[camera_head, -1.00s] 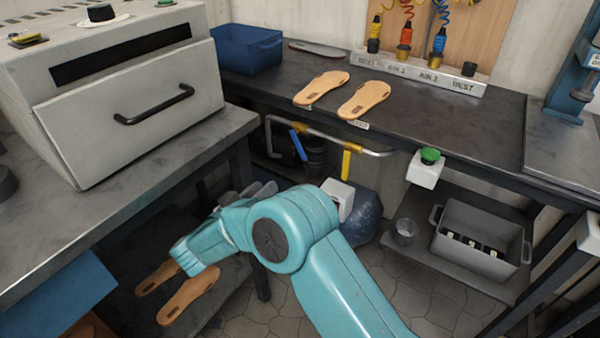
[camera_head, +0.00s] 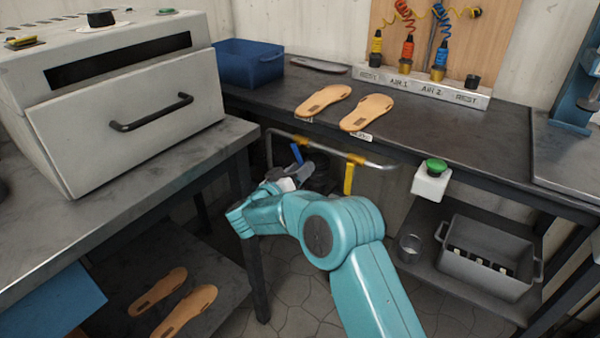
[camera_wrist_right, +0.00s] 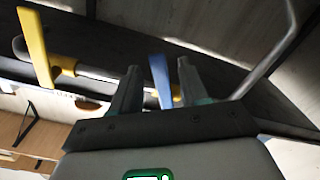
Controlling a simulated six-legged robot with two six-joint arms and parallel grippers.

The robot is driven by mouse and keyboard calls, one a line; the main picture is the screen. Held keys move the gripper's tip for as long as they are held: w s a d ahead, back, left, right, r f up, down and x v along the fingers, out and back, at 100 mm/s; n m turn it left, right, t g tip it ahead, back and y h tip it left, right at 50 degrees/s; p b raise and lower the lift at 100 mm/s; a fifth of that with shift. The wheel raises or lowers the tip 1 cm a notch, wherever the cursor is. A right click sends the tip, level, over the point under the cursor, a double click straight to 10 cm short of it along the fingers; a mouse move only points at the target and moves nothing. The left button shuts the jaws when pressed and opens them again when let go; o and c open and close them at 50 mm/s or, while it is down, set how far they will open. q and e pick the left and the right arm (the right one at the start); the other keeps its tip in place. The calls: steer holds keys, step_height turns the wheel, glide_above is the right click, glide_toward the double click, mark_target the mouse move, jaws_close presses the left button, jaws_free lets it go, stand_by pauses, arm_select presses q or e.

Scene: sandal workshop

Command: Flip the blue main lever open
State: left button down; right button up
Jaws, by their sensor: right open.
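The blue main lever (camera_head: 297,153) hangs at a slant below the metal pipe under the back bench. My right gripper (camera_head: 292,177) is just below it in the head view, its fingers partly hidden by my own wrist. In the right wrist view the same blue lever (camera_wrist_right: 161,82) shows between the two finger tips of my open right gripper (camera_wrist_right: 158,72), nearer the right finger. I cannot tell whether a finger touches it. My left gripper is in neither view.
A yellow lever (camera_head: 349,178) hangs to the right on the same pipe (camera_head: 382,166), and shows at the left in the wrist view (camera_wrist_right: 36,47). A green-button box (camera_head: 431,183) is further right. The left bench's leg (camera_head: 257,280) stands close to my arm.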

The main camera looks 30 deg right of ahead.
steer(key=shift+w+d, duration=0.15)
steer(key=shift+d, duration=0.1)
jaws_close()
steer(key=s+d+r+n+p, duration=0.1)
steer(key=s+r+n+p, duration=0.2)
steer(key=n+p, duration=0.9)
steer(key=shift+r+p, duration=1.05)
steer(key=shift+p, duration=2.25)
steer(key=shift+n, duration=0.3)
